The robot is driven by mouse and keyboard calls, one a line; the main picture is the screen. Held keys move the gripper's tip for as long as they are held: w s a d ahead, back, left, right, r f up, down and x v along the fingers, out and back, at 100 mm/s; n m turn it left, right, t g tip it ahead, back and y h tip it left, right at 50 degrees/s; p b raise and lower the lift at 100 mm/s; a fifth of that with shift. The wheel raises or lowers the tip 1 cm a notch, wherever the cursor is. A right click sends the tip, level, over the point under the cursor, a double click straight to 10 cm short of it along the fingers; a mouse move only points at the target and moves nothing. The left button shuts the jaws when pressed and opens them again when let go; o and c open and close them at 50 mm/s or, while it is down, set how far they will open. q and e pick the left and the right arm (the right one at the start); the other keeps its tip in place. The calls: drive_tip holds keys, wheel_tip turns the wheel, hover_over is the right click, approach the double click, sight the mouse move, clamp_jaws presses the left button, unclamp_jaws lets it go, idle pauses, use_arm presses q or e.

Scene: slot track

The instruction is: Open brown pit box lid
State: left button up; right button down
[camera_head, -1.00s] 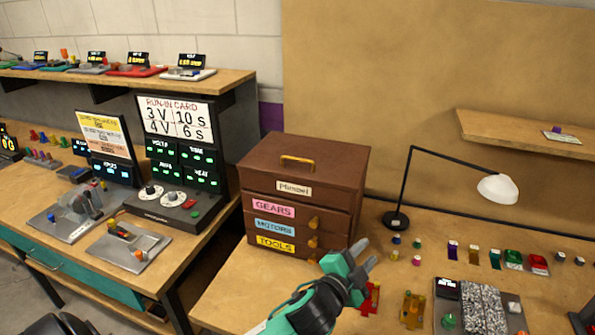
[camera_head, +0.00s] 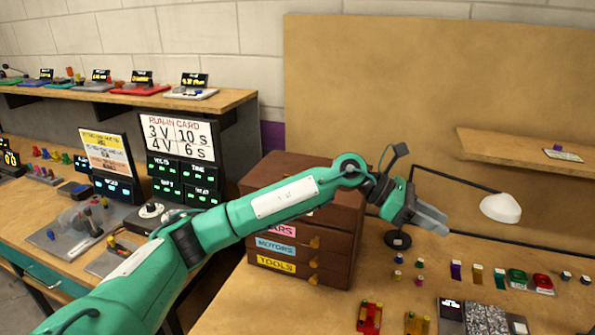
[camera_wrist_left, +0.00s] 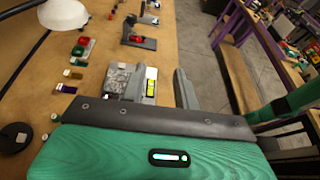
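The brown pit box (camera_head: 332,273) stands on the bench in the middle of the head view. Its front has labelled drawers with small knobs. The lid (camera_head: 268,174) looks shut where it shows; its yellow handle is hidden behind my left arm. My left arm crosses in front of the box. My left gripper (camera_head: 440,222) is past the box's right side, near the lamp, apart from the lid. In the left wrist view its two fingers (camera_wrist_left: 160,90) stand apart with nothing held between them. My right gripper is not in view.
A black lamp with a white shade (camera_head: 500,207) stands close to the left gripper. Small coloured parts and a red piece (camera_head: 369,317) lie on the bench. A panel with a run-in card (camera_head: 178,133) stands to the left. A wall shelf (camera_head: 520,157) is at right.

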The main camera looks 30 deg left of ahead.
use_arm(q)
drive_tip(key=w+a+r+m+y, duration=0.1)
drive_tip(key=w+a+y, duration=0.15)
drive_tip(key=a, duration=0.35)
drive_tip(key=w+a+r+y, duration=0.1)
drive_tip(key=a+y, duration=0.2)
drive_tip(key=a, duration=0.2)
drive_tip(key=w+a+r+m+y, duration=0.1)
drive_tip(key=a+r+y, duration=0.15)
drive_tip(key=a, duration=0.35)
drive_tip(key=s+a+r+n+y, duration=0.1)
drive_tip(key=a+r+y, duration=0.25)
drive_tip(key=a, duration=0.55)
drive_tip(key=s+a+r+n+y, duration=0.1)
drive_tip(key=a+r+y, duration=0.25)
drive_tip(key=a, duration=0.55)
drive_tip(key=shift+h, duration=0.4)
drive_tip(key=p+x, duration=0.1)
drive_tip(key=x, duration=0.3)
drive_tip(key=p+x, duration=0.1)
drive_tip(key=x, duration=0.4)
drive_tip(key=p+x, duration=0.1)
drive_tip(key=x, duration=0.3)
drive_tip(key=shift+s+d+f, duration=0.2)
drive_tip(key=shift+s+f, duration=0.05)
drive_tip(key=shift+f, duration=0.05)
clamp_jaws()
